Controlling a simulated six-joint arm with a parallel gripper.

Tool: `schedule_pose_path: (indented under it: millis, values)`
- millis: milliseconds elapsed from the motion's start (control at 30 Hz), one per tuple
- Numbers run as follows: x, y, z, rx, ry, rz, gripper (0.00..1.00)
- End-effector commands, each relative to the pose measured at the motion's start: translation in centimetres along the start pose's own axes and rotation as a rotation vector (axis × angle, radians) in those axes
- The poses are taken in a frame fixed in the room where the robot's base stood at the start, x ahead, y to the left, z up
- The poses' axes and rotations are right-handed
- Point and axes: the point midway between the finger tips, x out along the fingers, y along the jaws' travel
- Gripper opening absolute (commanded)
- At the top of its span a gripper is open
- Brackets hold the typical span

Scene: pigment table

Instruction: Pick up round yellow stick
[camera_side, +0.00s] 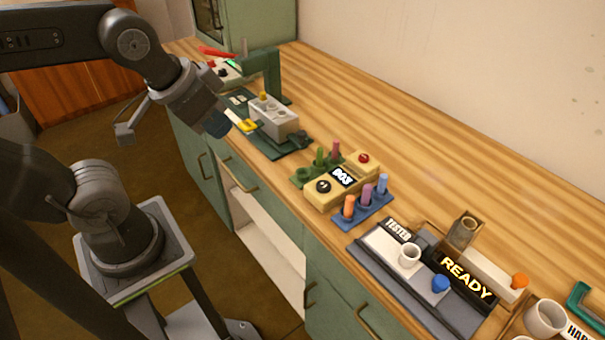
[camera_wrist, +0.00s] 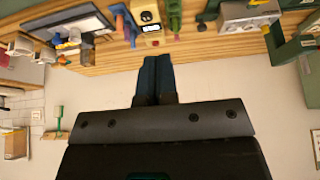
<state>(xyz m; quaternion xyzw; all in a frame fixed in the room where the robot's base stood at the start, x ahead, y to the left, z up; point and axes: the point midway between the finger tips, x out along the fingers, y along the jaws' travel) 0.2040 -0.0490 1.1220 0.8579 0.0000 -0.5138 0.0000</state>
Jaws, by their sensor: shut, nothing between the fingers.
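A grey block with holes (camera_side: 273,119) stands on a dark green base on the counter. A small yellow peg end (camera_side: 264,96) sticks up from its top; most of it is hidden in the block. A flat yellow piece (camera_side: 247,126) lies at the block's near left side. In the wrist view the grey block (camera_wrist: 238,13) is at the top right, with a yellow bit (camera_wrist: 265,29) at its edge. My gripper (camera_side: 216,124) hangs left of the block, apart from it. Its dark blue fingers (camera_wrist: 155,76) are shut together and empty.
A green press frame (camera_side: 270,68) stands behind the block. To the right are green pegs (camera_side: 319,157), a yellow display box (camera_side: 322,188), a blue rack of coloured pegs (camera_side: 363,210) and a tester tray (camera_side: 372,243). Bare counter (camera_side: 400,150) lies along the wall.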

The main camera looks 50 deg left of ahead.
Motion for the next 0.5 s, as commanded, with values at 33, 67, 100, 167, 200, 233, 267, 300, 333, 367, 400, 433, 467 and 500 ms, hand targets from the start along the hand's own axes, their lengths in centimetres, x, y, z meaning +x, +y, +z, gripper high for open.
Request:
schedule_pose_path:
  millis: [33,67,100,167,200,233,267,300,333,367,400,433,467,500]
  values:
    - [0.0,0.0,0.0,0.0,0.0,0.0,0.0]
    - [0.0,0.0,0.0,0.0,0.0,0.0,0.0]
    - [0.0,0.0,0.0,0.0,0.0,0.0,0.0]
    - [0.0,0.0,0.0,0.0,0.0,0.0,0.05]
    - [0.0,0.0,0.0,0.0,0.0,0.0,0.09]
    - [0.0,0.0,0.0,0.0,0.0,0.0,0.12]
    - [0.0,0.0,0.0,0.0,0.0,0.0,0.14]
    - [0.0,0.0,0.0,0.0,0.0,0.0,0.18]
    - [0.0,0.0,0.0,0.0,0.0,0.0,0.21]
    - [0.0,0.0,0.0,0.0,0.0,0.0,0.24]
    - [0.0,0.0,0.0,0.0,0.0,0.0,0.28]
    - [0.0,0.0,0.0,0.0,0.0,0.0,0.31]
    - [0.0,0.0,0.0,0.0,0.0,0.0,0.34]
    - [0.0,0.0,0.0,0.0,0.0,0.0,0.37]
